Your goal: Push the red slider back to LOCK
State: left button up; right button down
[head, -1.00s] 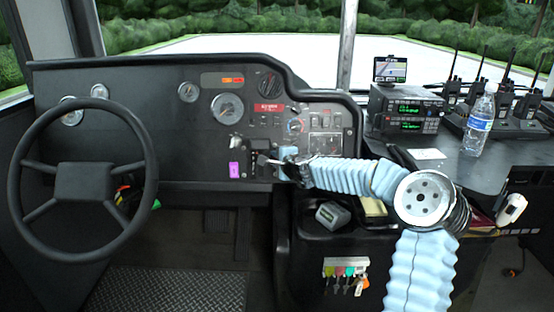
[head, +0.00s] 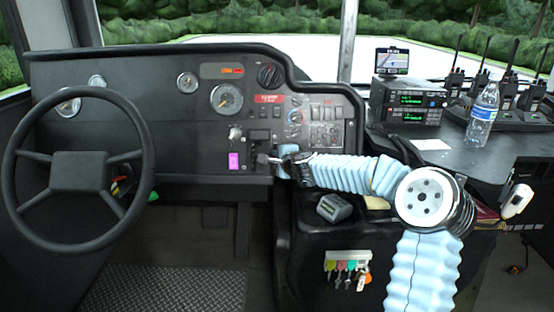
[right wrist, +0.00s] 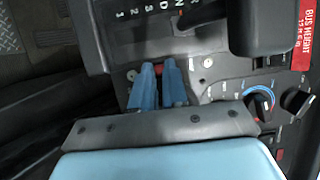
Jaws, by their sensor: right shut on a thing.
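My right gripper (head: 264,158) is at the dashboard panel, just right of the pink tag. In the right wrist view its two blue fingers (right wrist: 160,66) are close together, with a narrow gap between them. A bit of red, which looks like the red slider (right wrist: 159,71), shows in that gap; the fingers hide most of it. They are shut on it, below the row of gear letters. I cannot read a LOCK mark or tell the slider's exact position. My left gripper is not in view.
The black gear selector block (right wrist: 275,28) stands close by the fingers. A blue-ringed knob (right wrist: 260,103) is on the panel to their right. The steering wheel (head: 151,180) is at the left. A water bottle (head: 481,118) and radios stand on the right console.

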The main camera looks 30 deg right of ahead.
jog(key=shift+f, duration=0.35)
jog(key=c, duration=1.1)
grip_release()
jog(key=shift+s+r, duration=0.1)
jog(key=b+v, duration=1)
jog(key=v, duration=0.3)
jog(key=shift+s+r+b, duration=0.15)
jog(key=shift+s+b, duration=0.15)
jog(key=shift+s, duration=0.05)
